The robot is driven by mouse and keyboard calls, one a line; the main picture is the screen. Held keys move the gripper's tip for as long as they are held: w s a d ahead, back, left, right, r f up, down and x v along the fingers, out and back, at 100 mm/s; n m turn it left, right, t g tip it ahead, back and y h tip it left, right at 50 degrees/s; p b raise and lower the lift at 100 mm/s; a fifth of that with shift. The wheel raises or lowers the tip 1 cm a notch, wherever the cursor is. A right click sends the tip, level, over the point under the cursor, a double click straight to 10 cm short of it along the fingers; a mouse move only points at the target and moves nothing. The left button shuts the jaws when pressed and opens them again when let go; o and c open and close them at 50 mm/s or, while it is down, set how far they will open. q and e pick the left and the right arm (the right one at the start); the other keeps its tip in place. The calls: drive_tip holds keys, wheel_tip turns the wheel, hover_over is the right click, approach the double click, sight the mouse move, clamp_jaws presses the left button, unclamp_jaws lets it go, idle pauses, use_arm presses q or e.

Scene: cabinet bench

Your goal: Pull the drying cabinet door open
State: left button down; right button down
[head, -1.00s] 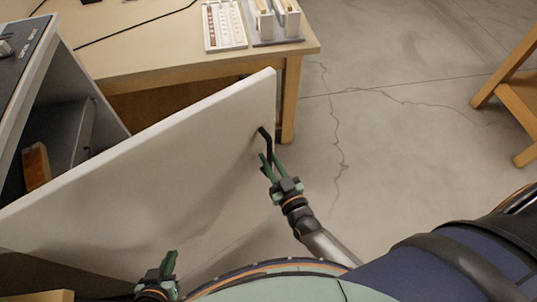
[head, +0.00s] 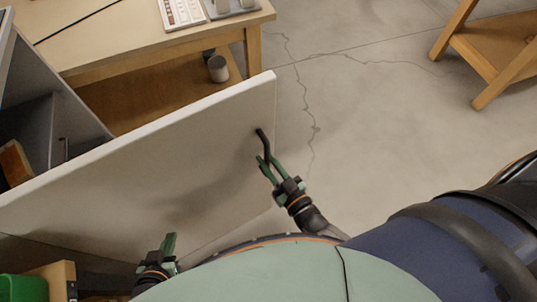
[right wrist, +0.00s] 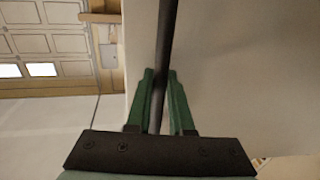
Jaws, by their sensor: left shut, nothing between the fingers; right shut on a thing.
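The drying cabinet door (head: 150,165) is a white panel standing open, swung out from the grey cabinet (head: 45,120) at the left. Its black bar handle (head: 262,143) is near the door's free edge. My right gripper (head: 268,167) is shut on the handle; in the right wrist view the green fingers (right wrist: 160,95) lie on either side of the dark bar (right wrist: 166,50). My left gripper (head: 169,243) is shut and empty, low in front of the door's lower part. The cabinet's inside shows partly, with an orange-brown item (head: 15,162) in it.
A wooden table (head: 130,40) stands behind the door, with a white tray (head: 182,12) on top and a grey cup (head: 218,69) on its lower shelf. A wooden stand (head: 490,50) is at the upper right. Cracked concrete floor (head: 360,110) right of the door is clear.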

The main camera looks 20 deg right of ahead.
use_arm(q)
drive_tip(key=shift+d, duration=0.1)
use_arm(e)
drive_tip(key=shift+s, duration=0.15)
drive_tip(key=c, duration=0.8)
unclamp_jaws()
use_arm(q)
drive_tip(key=shift+s, duration=0.15)
use_arm(e)
drive_tip(key=shift+s, duration=0.1)
